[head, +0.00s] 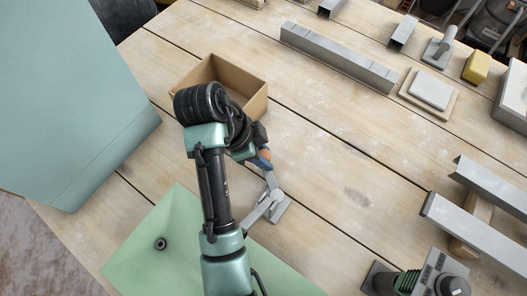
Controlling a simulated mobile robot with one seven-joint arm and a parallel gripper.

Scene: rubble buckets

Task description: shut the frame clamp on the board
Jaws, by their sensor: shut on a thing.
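A grey metal clamp (267,204) stands on the wooden tabletop just in front of and below my gripper. Its linked arms rise from a small flat grey plate (283,210), and an orange grip (264,154) shows at its upper end. My gripper (261,151) is dark and shut at this orange grip; its fingers are small and partly hidden by my wrist. The lever between grip and plate stands up at a slant. My forearm covers the area left of the clamp. I cannot make out a separate board or whether the clamp's jaw touches anything.
An open cardboard box (253,106) stands just behind my wrist. A long grey channel (338,56) lies behind. A pale block (431,90) and a yellow block (476,67) lie back right. Metal channels (470,232) lie at right. Bare tabletop (345,165) is right of the clamp.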

